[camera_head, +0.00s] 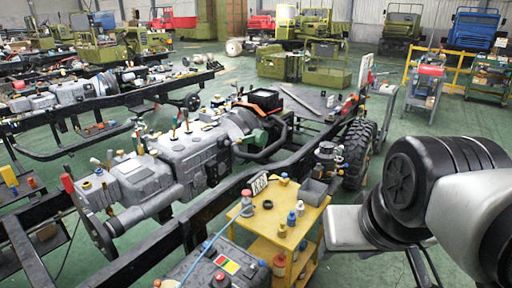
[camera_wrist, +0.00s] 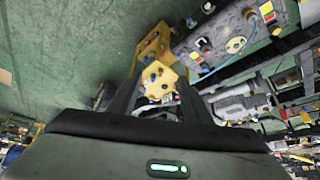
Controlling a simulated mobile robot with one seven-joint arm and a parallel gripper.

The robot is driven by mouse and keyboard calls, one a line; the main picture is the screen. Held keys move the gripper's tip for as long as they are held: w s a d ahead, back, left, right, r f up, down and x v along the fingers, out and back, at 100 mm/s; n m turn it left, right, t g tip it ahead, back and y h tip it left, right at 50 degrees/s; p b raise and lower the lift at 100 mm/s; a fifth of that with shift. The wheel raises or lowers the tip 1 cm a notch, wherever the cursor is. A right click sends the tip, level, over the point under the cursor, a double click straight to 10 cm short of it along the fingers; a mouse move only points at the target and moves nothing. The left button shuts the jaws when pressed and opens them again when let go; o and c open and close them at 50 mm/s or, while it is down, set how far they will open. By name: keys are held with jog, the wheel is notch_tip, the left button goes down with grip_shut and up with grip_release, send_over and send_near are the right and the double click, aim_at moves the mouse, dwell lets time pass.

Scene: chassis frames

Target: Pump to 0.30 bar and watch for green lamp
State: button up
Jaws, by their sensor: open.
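A dark grey box (camera_head: 190,268) with a red, yellow and green panel (camera_head: 227,264) and a red knob (camera_head: 220,281) stands at the bottom of the head view. I cannot tell whether a lamp is lit. A blue hose (camera_head: 212,239) runs from it toward a yellow cart (camera_head: 257,246). The cart carries small bottles and a white card or dial, too small to read. In the wrist view, my gripper (camera_wrist: 160,80) is open. The yellow cart (camera_wrist: 173,78) shows beyond and between its fingers, and the box (camera_wrist: 240,32) lies to the upper right. I cannot make out a pump.
A black chassis frame (camera_head: 190,222) carrying a grey gearbox (camera_head: 135,178) runs beside the cart.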

dwell(0.4)
grip_shut()
dwell(1.6)
